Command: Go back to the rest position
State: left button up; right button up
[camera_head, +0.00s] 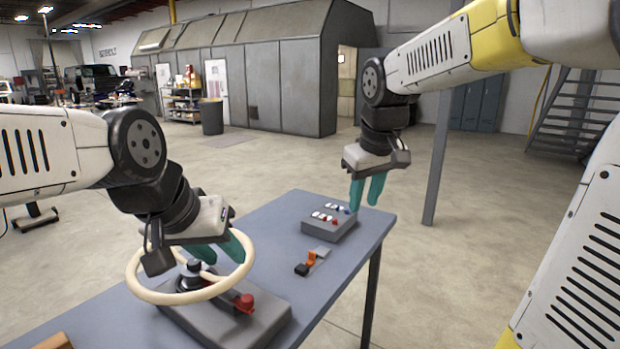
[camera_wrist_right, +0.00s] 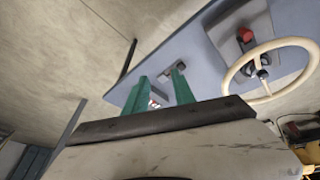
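My left gripper (camera_head: 222,250) is above the cream steering wheel (camera_head: 143,292), its teal fingers spread and overlapping the far part of the rim in the head view. I cannot tell whether they touch it. My right gripper (camera_head: 366,192) hangs fingers down above the far right end of the table, near the grey switch box (camera_head: 322,229). Its fingers are apart with nothing between them; they also show in the right wrist view (camera_wrist_right: 158,92). The wheel also shows in the right wrist view (camera_wrist_right: 232,77).
The wheel's grey base (camera_head: 265,322) carries a red knob (camera_head: 243,303). A small orange-levered switch (camera_head: 311,258) lies on the blue-grey table (camera_head: 262,235). A brown edge (camera_head: 52,341) shows at lower left. A grey post (camera_head: 436,165) stands beyond the table. Open floor surrounds it.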

jog(key=s+d+f+m+t+y, duration=0.1)
jog(key=s+d+f+m+t, duration=0.1)
jog(key=s, duration=1.3)
jog(key=shift+s+d+f+m+y, duration=0.15)
jog(key=shift+d+f+m+y, duration=0.25)
jog(key=shift+m, duration=0.9)
jog(key=shift+d, duration=0.1)
dwell(0.8)
